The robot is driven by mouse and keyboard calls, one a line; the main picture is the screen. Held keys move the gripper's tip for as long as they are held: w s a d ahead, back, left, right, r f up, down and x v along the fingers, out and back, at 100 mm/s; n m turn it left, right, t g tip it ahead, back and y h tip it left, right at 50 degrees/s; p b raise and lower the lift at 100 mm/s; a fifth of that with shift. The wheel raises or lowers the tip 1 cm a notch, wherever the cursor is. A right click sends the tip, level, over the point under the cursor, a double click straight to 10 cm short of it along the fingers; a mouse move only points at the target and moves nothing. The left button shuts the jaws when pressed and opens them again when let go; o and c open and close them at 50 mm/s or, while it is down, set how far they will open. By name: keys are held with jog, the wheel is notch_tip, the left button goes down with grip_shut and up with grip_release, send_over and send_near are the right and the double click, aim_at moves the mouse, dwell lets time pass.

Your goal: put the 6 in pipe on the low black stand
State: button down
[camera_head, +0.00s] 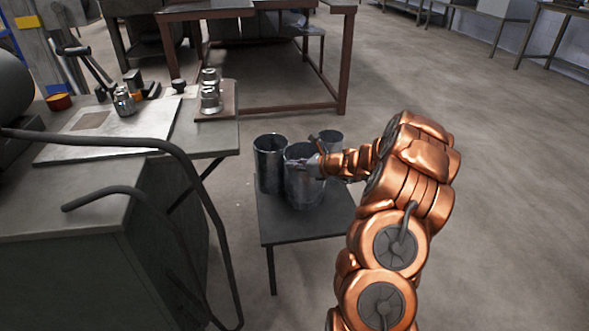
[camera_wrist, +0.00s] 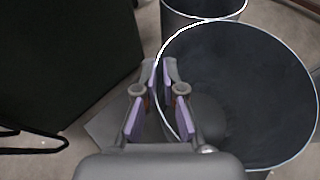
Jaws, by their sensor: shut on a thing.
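The low black stand (camera_head: 300,226) carries a group of open metal pipes. My gripper (camera_head: 318,166) is shut on the rim of the front, widest-looking pipe (camera_head: 304,190). In the wrist view my gripper (camera_wrist: 164,68) has one finger inside and one outside the wall of this pipe (camera_wrist: 255,85). The pipe looks upright and over the stand top; whether its base touches the stand I cannot tell. A second pipe (camera_head: 269,165) stands to its left on the stand. A third pipe (camera_head: 331,141) is behind, partly hidden by my gripper. No size marks are readable.
A workbench (camera_head: 60,205) with a pale sheet (camera_head: 110,130), metal fittings (camera_head: 210,98) and tools stands at the left. A dark hose (camera_head: 190,165) loops over its edge. A brown-framed table (camera_head: 345,65) is behind. The floor at right is clear.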

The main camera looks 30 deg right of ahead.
jog(key=shift+f, duration=0.1)
jog(key=c, duration=1.3)
grip_release()
jog(key=shift+o, duration=0.2)
jog(key=p+v, duration=0.3)
jog(key=v, duration=0.9)
jog(key=shift+s, duration=0.1)
